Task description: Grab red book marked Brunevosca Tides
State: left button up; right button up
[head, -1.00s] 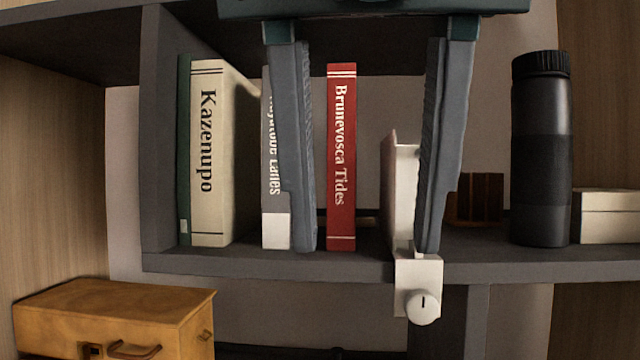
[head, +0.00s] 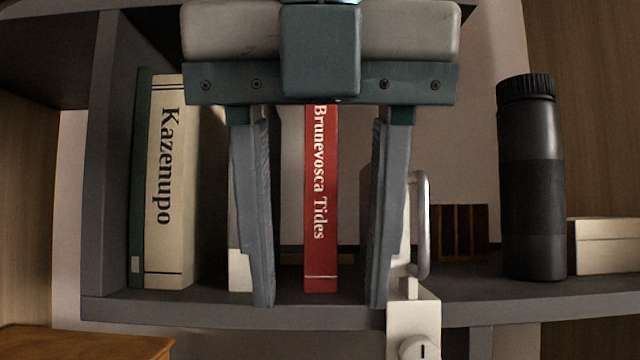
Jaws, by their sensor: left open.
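The red book marked Brunevosca Tides (head: 321,200) stands upright on the grey shelf (head: 230,310), its spine facing me. My left gripper (head: 320,300) is open, with one finger on each side of the red book in the picture. There are gaps between the spine and both fingers, and nothing is held. The gripper body hides the top of the book. My right gripper is not in view.
A cream book marked Kazenupo (head: 170,190) stands at left. A grey-and-white book (head: 238,270) is mostly hidden behind the left finger. A white clamped bracket (head: 412,315) is close to the right finger. A black bottle (head: 531,190) and a pale box (head: 605,245) stand farther right.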

aim_at(321, 246)
pick_arm(q)
jog(key=w+p, duration=0.1)
jog(key=w, duration=0.1)
jog(key=w+p, duration=0.1)
jog(key=w, duration=0.2)
jog(key=shift+r, duration=0.2)
jog(key=shift+w+f, duration=0.2)
jog(key=shift+w, duration=0.3)
jog(key=shift+p, duration=0.3)
jog(key=shift+w+r+p, duration=0.15)
jog(key=shift+w+p, duration=0.25)
jog(key=shift+w, duration=0.1)
jog(key=w+p, duration=0.2)
jog(key=w, duration=0.1)
jog(key=shift+w+r, duration=0.1)
jog(key=shift+w, duration=0.2)
jog(key=shift+w+f+p, duration=0.2)
jog(key=shift+f+p, duration=0.3)
jog(key=shift+f, duration=0.05)
jog(key=shift+s+f, duration=0.1)
jog(key=shift+f, duration=0.1)
jog(key=shift+f, duration=0.1)
